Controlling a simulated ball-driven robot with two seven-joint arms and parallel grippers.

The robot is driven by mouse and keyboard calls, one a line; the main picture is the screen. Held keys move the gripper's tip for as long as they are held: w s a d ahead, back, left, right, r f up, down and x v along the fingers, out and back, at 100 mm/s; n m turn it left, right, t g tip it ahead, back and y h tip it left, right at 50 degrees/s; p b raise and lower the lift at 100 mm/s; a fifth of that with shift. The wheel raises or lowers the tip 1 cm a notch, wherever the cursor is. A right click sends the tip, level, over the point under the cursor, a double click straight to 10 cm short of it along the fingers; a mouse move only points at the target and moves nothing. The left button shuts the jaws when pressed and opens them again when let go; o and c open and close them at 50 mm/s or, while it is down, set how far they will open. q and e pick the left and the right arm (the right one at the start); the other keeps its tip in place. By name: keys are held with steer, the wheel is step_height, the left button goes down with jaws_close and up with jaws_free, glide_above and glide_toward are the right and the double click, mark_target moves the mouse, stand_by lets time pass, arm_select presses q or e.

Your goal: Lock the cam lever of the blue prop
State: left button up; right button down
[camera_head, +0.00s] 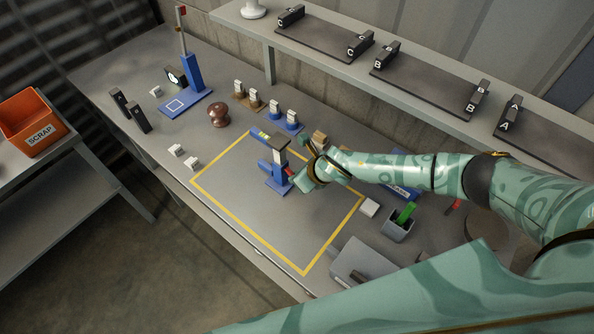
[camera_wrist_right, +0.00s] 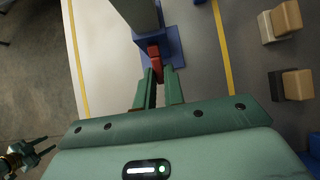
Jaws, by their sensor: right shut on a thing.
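The blue prop (camera_head: 276,178) stands upright inside the yellow outline, with a grey block on top. Its red cam lever (camera_head: 289,171) is low on its right side. My right gripper (camera_head: 296,180) reaches in from the right and is shut on the lever. In the right wrist view the red lever (camera_wrist_right: 154,62) shows at the tips of my right gripper (camera_wrist_right: 157,82), and the blue base (camera_wrist_right: 174,48) lies just beyond. My left gripper (camera_wrist_right: 38,150) shows small at the lower left of that view, its fingers apart and empty; the head view does not show it.
A yellow outline (camera_head: 231,208) marks a mostly bare area of the bench. Blue and tan blocks (camera_head: 285,119) and a brown insulator (camera_head: 219,115) stand behind it. A grey cup (camera_head: 397,226) with a green item stands at right. A shelf (camera_head: 340,62) runs along the back.

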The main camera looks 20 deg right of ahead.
steer(key=shift+s+f+t+y+b, duration=0.15)
steer(key=shift+f+t+y+b, duration=0.45)
steer(key=shift+f+t, duration=0.1)
steer(key=t+b, duration=0.1)
steer(key=t+y+b, duration=0.1)
steer(key=b, duration=0.1)
steer(key=f+t+y+b, duration=0.1)
steer(key=shift+w+a+f+b, duration=0.1)
steer(key=shift+w+a+b, duration=0.15)
steer(key=shift+b, duration=0.15)
steer(key=shift+w+t+y+b, duration=0.15)
steer(key=shift+t+y+b, duration=0.35)
steer(key=shift+b, duration=0.4)
steer(key=c, duration=1.5)
jaws_free()
steer(key=p+v, duration=0.3)
steer(key=v, duration=1.3)
steer(key=shift+s, duration=0.2)
steer(key=shift+a+r, duration=0.1)
steer(key=shift+r, duration=0.15)
